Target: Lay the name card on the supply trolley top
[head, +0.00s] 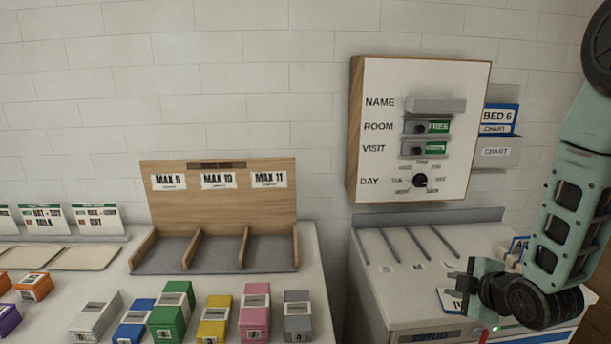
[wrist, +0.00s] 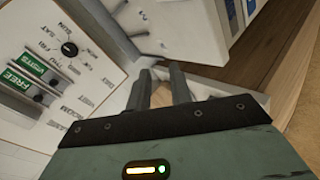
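The supply trolley (head: 375,270) stands below the wall board at the right, with a pale top. A white card with a blue edge (head: 450,300) lies flat on that top, partly hidden by my gripper; I cannot read a name on it. The NAME holder (head: 435,104) on the board shows a plain grey front and no card with writing. My gripper (head: 463,284) is low over the trolley's right part. In the wrist view its fingers (wrist: 161,80) are apart, with nothing seen between them.
The board (head: 385,80) carries ROOM and VISIT sliders and a DAY dial (head: 420,181). A chart holder (head: 496,148) hangs beside it. The left table holds a wooden divider rack (head: 215,200) and several coloured boxes (head: 213,318). The trolley's left part has raised dividers.

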